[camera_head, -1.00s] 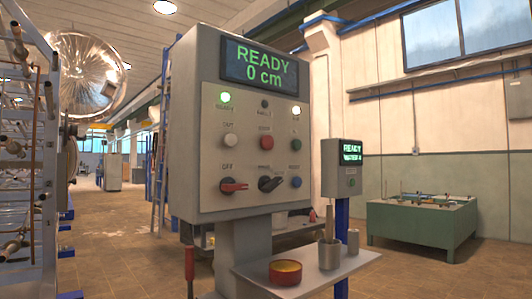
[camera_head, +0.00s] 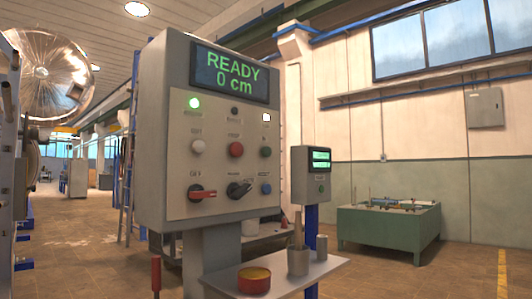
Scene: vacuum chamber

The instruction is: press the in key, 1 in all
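A grey control box (camera_head: 150,160) on a post fills the middle of the head view. Its display (camera_head: 232,75) reads READY 0 cm in green. Below it sits a row of keys: a white key (camera_head: 198,147), a red key (camera_head: 236,149) and a dark green key (camera_head: 265,152) at the right. The labels are too small to read now; in the earlier view the white key's reads OUT and the green key's seems to read IN. My gripper is not in view.
Under the keys are a red-handled switch (camera_head: 202,192), a black knob (camera_head: 239,190) and a blue button (camera_head: 266,188). A shelf (camera_head: 318,275) below holds a red tin (camera_head: 254,281) and a metal cup (camera_head: 298,262). A smaller box (camera_head: 311,174) stands right.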

